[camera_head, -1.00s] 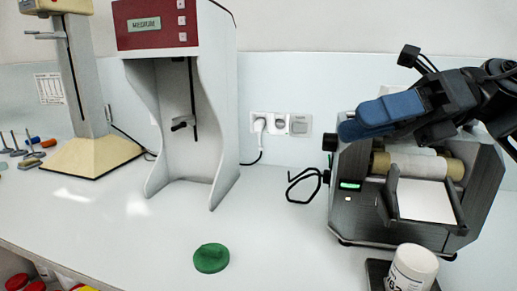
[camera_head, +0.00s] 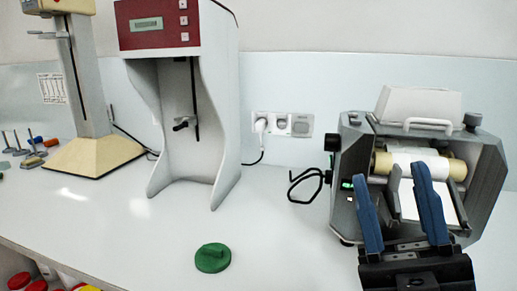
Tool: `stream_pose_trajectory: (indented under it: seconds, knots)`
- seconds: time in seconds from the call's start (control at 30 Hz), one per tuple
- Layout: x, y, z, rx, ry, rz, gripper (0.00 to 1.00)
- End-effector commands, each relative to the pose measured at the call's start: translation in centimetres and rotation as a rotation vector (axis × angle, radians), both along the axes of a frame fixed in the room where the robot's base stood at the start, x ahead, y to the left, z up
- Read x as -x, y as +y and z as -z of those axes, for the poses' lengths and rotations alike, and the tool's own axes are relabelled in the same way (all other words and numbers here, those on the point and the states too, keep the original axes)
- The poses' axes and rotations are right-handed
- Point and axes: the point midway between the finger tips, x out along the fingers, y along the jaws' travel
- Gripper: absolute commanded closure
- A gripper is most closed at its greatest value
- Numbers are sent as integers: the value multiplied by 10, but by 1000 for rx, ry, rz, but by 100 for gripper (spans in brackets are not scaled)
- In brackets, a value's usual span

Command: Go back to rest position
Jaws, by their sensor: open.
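My gripper (camera_head: 390,174) is open and empty at the lower right. Its two blue fingers point up in the picture and stand apart, in front of the three-roll mill (camera_head: 350,150). The fingers overlap the mill's front and its sloping tray in this view, and I cannot tell how far apart they are from it. Pale rollers (camera_head: 415,164) show inside the mill. Its white top cover (camera_head: 420,104) with a handle stands at the back. The dark gripper body fills the area below the mill's front.
A green lid-like disc (camera_head: 213,257) lies on the white bench (camera_head: 110,225). A mixer with a red panel (camera_head: 158,25) and a beige-based stand (camera_head: 95,155) are to the left. A black hook-shaped handle (camera_head: 305,183) juts from the mill's left side. The middle bench is mostly clear.

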Motion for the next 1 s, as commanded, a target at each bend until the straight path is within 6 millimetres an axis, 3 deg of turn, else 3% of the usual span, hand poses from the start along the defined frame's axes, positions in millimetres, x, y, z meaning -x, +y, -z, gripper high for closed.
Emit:
stream_pose_trajectory:
  seconds: [0.27, 0.47, 0.8, 1.0]
  knots:
    - [36, -17, 76, -242, 366, -8, 55]
    - [75, -29, 133, -369, 635, -5, 55]
    - [167, -52, 218, -504, 1103, 21, 55]
    - [229, -70, 250, -535, 1364, 52, 55]
